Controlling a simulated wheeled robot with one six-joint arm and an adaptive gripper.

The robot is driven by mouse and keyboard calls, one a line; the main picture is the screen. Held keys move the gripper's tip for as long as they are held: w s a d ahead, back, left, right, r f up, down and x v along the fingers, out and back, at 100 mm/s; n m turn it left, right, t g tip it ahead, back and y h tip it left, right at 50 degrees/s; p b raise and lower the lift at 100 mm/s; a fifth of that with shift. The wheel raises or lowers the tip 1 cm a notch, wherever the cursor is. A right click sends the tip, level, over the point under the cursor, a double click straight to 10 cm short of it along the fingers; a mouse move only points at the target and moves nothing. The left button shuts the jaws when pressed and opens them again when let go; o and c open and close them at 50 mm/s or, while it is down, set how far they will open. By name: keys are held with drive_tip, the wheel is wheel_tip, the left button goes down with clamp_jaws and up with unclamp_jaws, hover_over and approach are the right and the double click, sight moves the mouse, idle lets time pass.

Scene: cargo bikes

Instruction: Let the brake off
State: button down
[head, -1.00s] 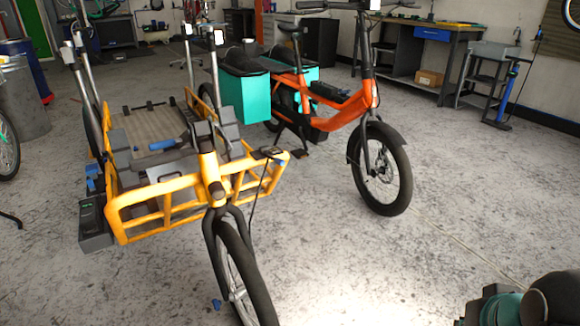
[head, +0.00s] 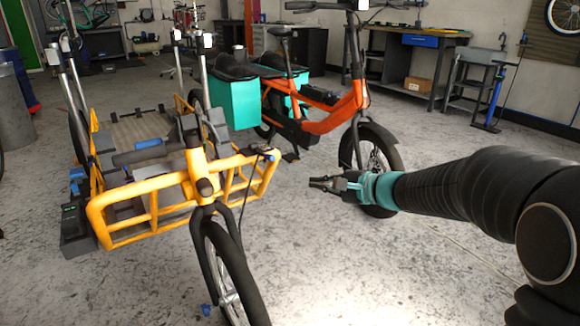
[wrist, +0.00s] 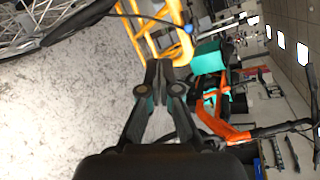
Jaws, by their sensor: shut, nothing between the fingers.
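A yellow cargo bike (head: 150,188) with a front cargo frame and a dark front wheel stands at the left in the head view. A dark lever or handle with a cable sits at the right end of its frame (head: 268,153); I cannot tell for sure that it is the brake. My gripper (head: 312,184) is shut and empty, to the right of the yellow frame and apart from it, pointing left. In the wrist view my gripper (wrist: 158,68) shows closed fingers, with the yellow frame (wrist: 172,35) beyond them.
An orange bike (head: 325,110) with teal panniers (head: 230,103) stands behind my gripper; it also shows in the wrist view (wrist: 212,105). A workbench (head: 400,65) stands at the back right. The floor between the yellow bike and my arm is clear.

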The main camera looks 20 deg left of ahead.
drive_tip(key=w+a+f+m+t+y, duration=0.1)
drive_tip(key=w+a+f+m+t, duration=0.1)
drive_tip(key=w, duration=0.6)
drive_tip(key=shift+w+a+f+m+t+b, duration=0.15)
drive_tip(key=shift+f+m+t+b, duration=0.3)
drive_tip(key=shift+f+m, duration=0.5)
drive_tip(key=shift+r, duration=0.1)
drive_tip(key=w+a+r, duration=0.1)
drive_tip(key=w+a, duration=0.2)
drive_tip(key=a, duration=0.8)
drive_tip(key=shift+r+p, duration=0.2)
drive_tip(key=shift+p, duration=0.2)
drive_tip(key=shift+r, duration=0.1)
